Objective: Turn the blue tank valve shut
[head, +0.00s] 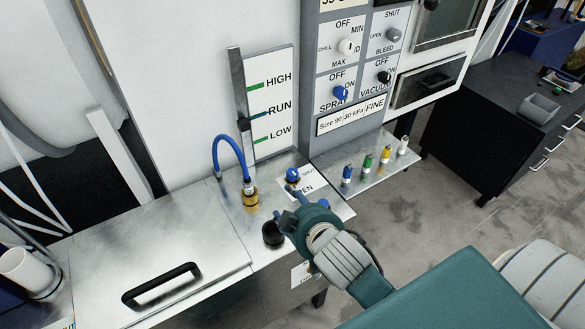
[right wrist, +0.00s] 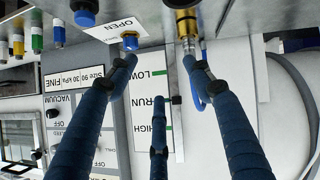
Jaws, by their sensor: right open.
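The blue tank valve (head: 292,175) is a small blue knob on the metal bench top, at a white plate (head: 341,209) marked SHUT and OPEN. It also shows in the upside-down right wrist view (right wrist: 130,43). My right gripper (head: 298,194) is open beside the valve, on its near side. In the right wrist view its blue fingers (right wrist: 159,62) are spread; one tip overlaps the knob and the other lies near the brass fitting (right wrist: 187,24). Contact cannot be told. The knob's pointing direction is unclear. My left gripper is not in view.
A blue hose (head: 229,139) rises from the brass fitting left of the valve. A black round part (head: 272,234) stands close left of my gripper. Several coloured pegs (head: 367,163) stand on the shelf to the right. A handled metal lid (head: 215,238) lies left.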

